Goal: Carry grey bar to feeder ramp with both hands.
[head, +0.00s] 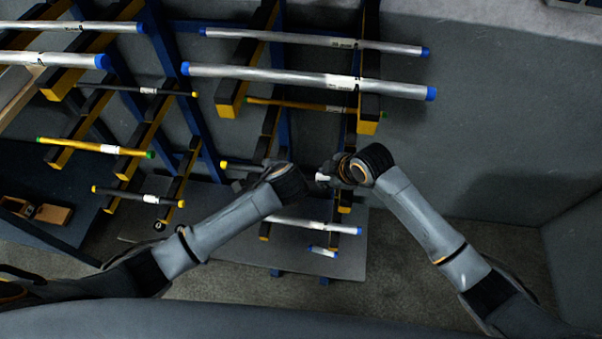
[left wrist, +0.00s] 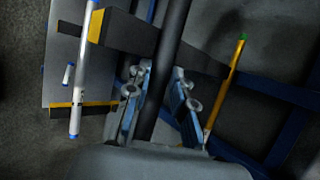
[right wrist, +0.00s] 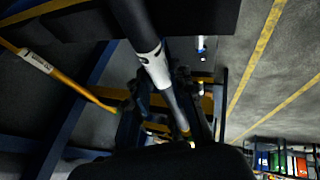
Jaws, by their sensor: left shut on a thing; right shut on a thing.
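The grey bar (head: 241,168) is dark, with a yellow end cap, and lies roughly level in front of the rack's arms. My left gripper (head: 264,172) is shut on it nearer the yellow-capped end; in the left wrist view the bar (left wrist: 172,50) runs between the fingers. My right gripper (head: 338,172) is shut on it near its white label; in the right wrist view the bar (right wrist: 131,18) passes between the fingers, label facing the camera. The bar's far end is hidden by the right gripper in the head view. I cannot make out a feeder ramp in any view.
A blue rack with yellow-tipped arms (head: 233,88) holds several bars, including a long silver bar (head: 280,76) above my grippers. A silver bar (head: 300,223) and a short one (head: 323,252) lie below. A brown tray (head: 52,214) is at left. Floor at right looks clear.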

